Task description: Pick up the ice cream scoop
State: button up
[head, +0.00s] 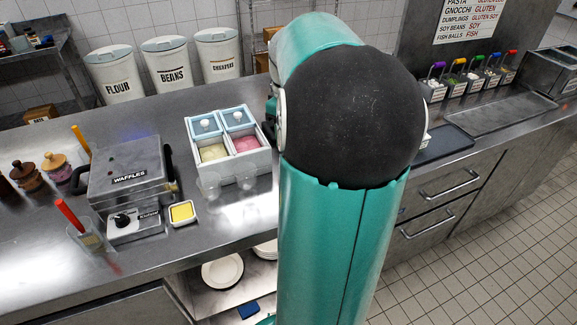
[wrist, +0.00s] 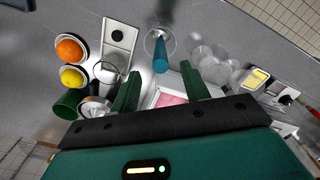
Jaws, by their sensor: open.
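A blue handle (wrist: 160,54), which looks like the ice cream scoop's, stands up from a round clear container (wrist: 157,40) in the wrist view. The scoop's head is not clear to see. My gripper (wrist: 161,82) is open, with its two green fingers apart and nothing seen between their tips. The handle lies just beyond the fingertips in the picture, between their lines. In the head view my arm hides the scoop and my gripper. The ice cream box (head: 247,165) has pink and pale yellow tubs and two blue lids; its pink tub (wrist: 170,99) shows between my fingers.
Clear glasses (wrist: 213,65) stand right of the handle. An orange (wrist: 70,48), a lemon (wrist: 72,77), a green cup (wrist: 68,104) and a white device (wrist: 118,42) are left. The waffle iron (head: 130,180) and a yellow-filled tray (head: 182,212) stand on the steel counter.

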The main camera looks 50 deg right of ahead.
jog(key=f, duration=0.7)
jog(key=shift+s, duration=0.25)
grip_shut()
